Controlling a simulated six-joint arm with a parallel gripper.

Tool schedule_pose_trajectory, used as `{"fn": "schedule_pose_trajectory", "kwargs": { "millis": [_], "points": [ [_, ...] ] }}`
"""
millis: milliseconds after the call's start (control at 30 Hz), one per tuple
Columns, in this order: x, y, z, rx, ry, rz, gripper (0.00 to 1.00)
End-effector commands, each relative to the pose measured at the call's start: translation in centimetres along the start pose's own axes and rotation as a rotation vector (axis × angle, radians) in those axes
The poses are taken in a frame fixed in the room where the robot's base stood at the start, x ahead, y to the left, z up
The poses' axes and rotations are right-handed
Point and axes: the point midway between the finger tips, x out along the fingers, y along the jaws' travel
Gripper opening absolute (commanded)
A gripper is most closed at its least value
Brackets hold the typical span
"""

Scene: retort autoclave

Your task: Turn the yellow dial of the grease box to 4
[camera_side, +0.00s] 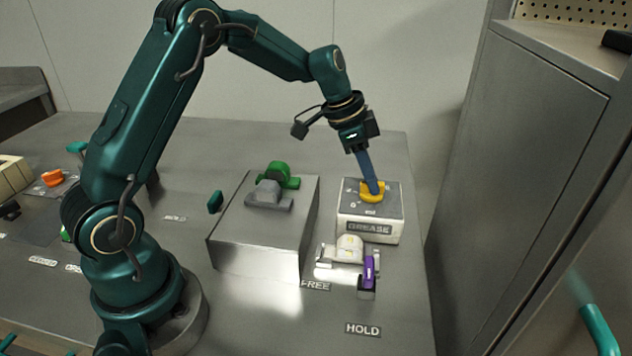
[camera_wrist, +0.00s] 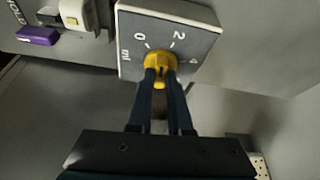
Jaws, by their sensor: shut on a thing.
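The grease box (camera_side: 369,228) is a pale block with a grey top and a "GREASE" label, at the right of the table in the side view. Its yellow dial (camera_side: 372,196) sits on top. My gripper (camera_side: 373,188) comes down from above and is shut on the dial. In the wrist view the dial (camera_wrist: 160,68) is between my two fingertips (camera_wrist: 160,76). Marks 0, 2 and what looks like a 4 show around it on the box top (camera_wrist: 195,28). The dial's pointer is largely hidden by the fingers, so I cannot tell its setting.
A white part (camera_side: 348,250) and a purple lever (camera_side: 369,270) stand just in front of the box, by a "HOLD" label (camera_side: 363,329). A metal block (camera_side: 255,250) with green and grey parts stands to the left. A tall cabinet (camera_side: 530,180) rises at the right.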

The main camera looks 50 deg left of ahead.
Motion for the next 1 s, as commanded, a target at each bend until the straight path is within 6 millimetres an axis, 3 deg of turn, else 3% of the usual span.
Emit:
{"fn": "schedule_pose_trajectory", "kwargs": {
  "millis": [600,1000],
  "points": [
    [0.04,-0.47,-0.07,0.542,-0.002,0.221,0.0],
    [0.07,-0.52,-0.1,0.742,-0.004,0.304,0.0]
  ]
}}
